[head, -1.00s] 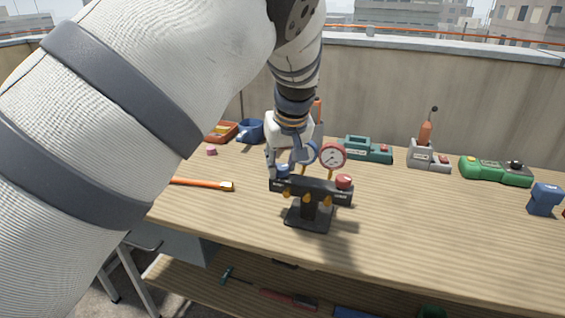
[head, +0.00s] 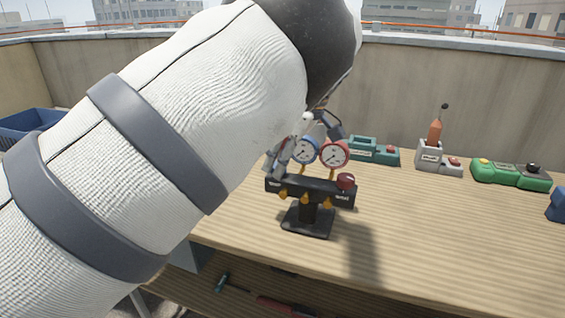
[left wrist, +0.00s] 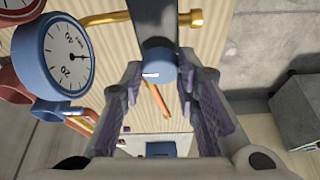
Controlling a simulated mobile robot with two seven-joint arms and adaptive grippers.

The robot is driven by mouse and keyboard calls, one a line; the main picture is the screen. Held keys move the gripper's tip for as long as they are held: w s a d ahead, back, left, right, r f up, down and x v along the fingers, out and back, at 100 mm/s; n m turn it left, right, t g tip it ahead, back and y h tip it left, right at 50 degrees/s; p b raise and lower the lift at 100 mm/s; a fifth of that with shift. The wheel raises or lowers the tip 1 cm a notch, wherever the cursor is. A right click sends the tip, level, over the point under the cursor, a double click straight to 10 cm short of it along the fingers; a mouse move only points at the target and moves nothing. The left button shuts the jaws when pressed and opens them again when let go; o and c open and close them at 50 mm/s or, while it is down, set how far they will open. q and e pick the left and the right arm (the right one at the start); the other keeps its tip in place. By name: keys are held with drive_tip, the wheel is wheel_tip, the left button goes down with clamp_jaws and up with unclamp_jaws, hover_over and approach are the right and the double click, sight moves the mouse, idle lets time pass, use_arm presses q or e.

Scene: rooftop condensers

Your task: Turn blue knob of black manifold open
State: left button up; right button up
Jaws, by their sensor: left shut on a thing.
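The black manifold (head: 322,188) stands upright on its foot on the wooden bench. It carries a blue-rimmed gauge (head: 304,150), a red-rimmed gauge (head: 334,154) and a red knob (head: 346,181) at its right end. My left gripper (head: 280,166) is at the manifold's left end and hides the blue knob in the head view. In the left wrist view the blue knob (left wrist: 158,69) sits between the fingertips of my left gripper (left wrist: 160,74), which is shut on it. The blue gauge (left wrist: 62,55) shows close beside the left finger. My right gripper is not in view.
Behind the manifold stand a teal device (head: 372,151), a grey stand with an orange tool (head: 435,135) and a green device (head: 510,172). The bench top (head: 430,220) right of the manifold is clear. My left arm covers the bench's left part.

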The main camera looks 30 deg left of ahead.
sight(302, 179)
use_arm(q)
drive_tip(key=shift+f+n, duration=0.2)
drive_tip(key=shift+n, duration=0.4)
drive_tip(key=shift+r, duration=0.1)
drive_tip(key=o, duration=1.1)
drive_tip(key=shift+w+g, duration=0.1)
drive_tip(key=shift+g, duration=0.2)
drive_tip(key=shift+o, duration=0.2)
drive_tip(key=shift+r, duration=0.15)
drive_tip(key=v, duration=1.1)
drive_tip(key=shift+r, duration=0.35)
